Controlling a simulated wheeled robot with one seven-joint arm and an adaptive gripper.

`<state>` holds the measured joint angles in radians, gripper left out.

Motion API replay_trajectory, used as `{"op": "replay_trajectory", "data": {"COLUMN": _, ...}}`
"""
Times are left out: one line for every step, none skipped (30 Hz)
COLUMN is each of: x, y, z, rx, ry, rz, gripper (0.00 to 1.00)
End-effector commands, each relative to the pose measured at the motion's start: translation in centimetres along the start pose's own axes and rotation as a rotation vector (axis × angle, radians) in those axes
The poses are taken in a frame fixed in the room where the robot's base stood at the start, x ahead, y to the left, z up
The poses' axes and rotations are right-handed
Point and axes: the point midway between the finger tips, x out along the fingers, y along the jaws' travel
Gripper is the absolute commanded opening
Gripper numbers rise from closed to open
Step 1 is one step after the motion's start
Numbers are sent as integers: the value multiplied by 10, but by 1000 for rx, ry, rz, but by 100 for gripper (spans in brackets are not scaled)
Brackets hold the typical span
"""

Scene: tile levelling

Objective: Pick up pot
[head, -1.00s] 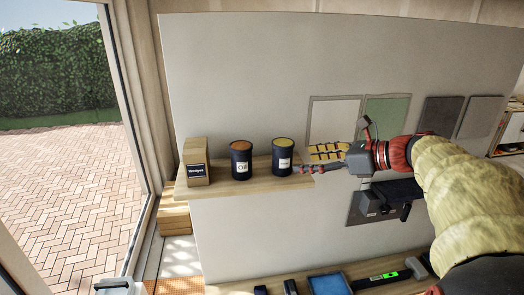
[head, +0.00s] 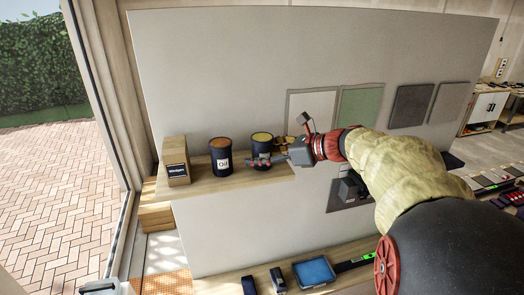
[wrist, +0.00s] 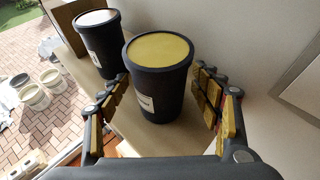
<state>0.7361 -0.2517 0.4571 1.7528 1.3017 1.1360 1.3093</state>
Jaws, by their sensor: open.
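Two dark pots stand upright on the wooden shelf (head: 225,182). The right pot (head: 262,142) has a yellow top; it also shows in the wrist view (wrist: 158,85), with a white label partly turned away. The left pot (head: 220,157) has an orange-brown top and a label reading "Oil"; it also shows in the wrist view (wrist: 100,45). My gripper (head: 276,151) is open at the right pot, and one finger crosses in front of it in the head view. In the wrist view the yellow-padded fingers of my gripper (wrist: 165,108) stand on both sides of this pot, with gaps visible.
A wooden box labelled "Wedges" (head: 176,160) stands at the shelf's left end. The grey panel (head: 230,70) rises close behind the pots. Below, a lower ledge holds a blue tray (head: 314,272) and tools. Sample tiles (head: 361,110) hang to the right.

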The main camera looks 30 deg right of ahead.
Motion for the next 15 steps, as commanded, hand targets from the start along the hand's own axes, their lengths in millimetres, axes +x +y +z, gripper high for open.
{"op": "replay_trajectory", "data": {"x": 0, "y": 0, "z": 0, "rx": 0, "ry": 0, "rz": 0, "gripper": 65}}
{"op": "replay_trajectory", "data": {"x": 0, "y": 0, "z": 0, "rx": 0, "ry": 0, "rz": 0, "gripper": 63}}
{"op": "replay_trajectory", "data": {"x": 0, "y": 0, "z": 0, "rx": 0, "ry": 0, "rz": 0, "gripper": 61}}
{"op": "replay_trajectory", "data": {"x": 0, "y": 0, "z": 0, "rx": 0, "ry": 0, "rz": 0, "gripper": 59}}
{"op": "replay_trajectory", "data": {"x": 0, "y": 0, "z": 0, "rx": 0, "ry": 0, "rz": 0, "gripper": 57}}
{"op": "replay_trajectory", "data": {"x": 0, "y": 0, "z": 0, "rx": 0, "ry": 0, "rz": 0, "gripper": 55}}
{"op": "replay_trajectory", "data": {"x": 0, "y": 0, "z": 0, "rx": 0, "ry": 0, "rz": 0, "gripper": 53}}
{"op": "replay_trajectory", "data": {"x": 0, "y": 0, "z": 0, "rx": 0, "ry": 0, "rz": 0, "gripper": 51}}
{"op": "replay_trajectory", "data": {"x": 0, "y": 0, "z": 0, "rx": 0, "ry": 0, "rz": 0, "gripper": 49}}
{"op": "replay_trajectory", "data": {"x": 0, "y": 0, "z": 0, "rx": 0, "ry": 0, "rz": 0, "gripper": 48}}
{"op": "replay_trajectory", "data": {"x": 0, "y": 0, "z": 0, "rx": 0, "ry": 0, "rz": 0, "gripper": 46}}
{"op": "replay_trajectory", "data": {"x": 0, "y": 0, "z": 0, "rx": 0, "ry": 0, "rz": 0, "gripper": 44}}
{"op": "replay_trajectory", "data": {"x": 0, "y": 0, "z": 0, "rx": 0, "ry": 0, "rz": 0, "gripper": 42}}
{"op": "replay_trajectory", "data": {"x": 0, "y": 0, "z": 0, "rx": 0, "ry": 0, "rz": 0, "gripper": 40}}
{"op": "replay_trajectory", "data": {"x": 0, "y": 0, "z": 0, "rx": 0, "ry": 0, "rz": 0, "gripper": 38}}
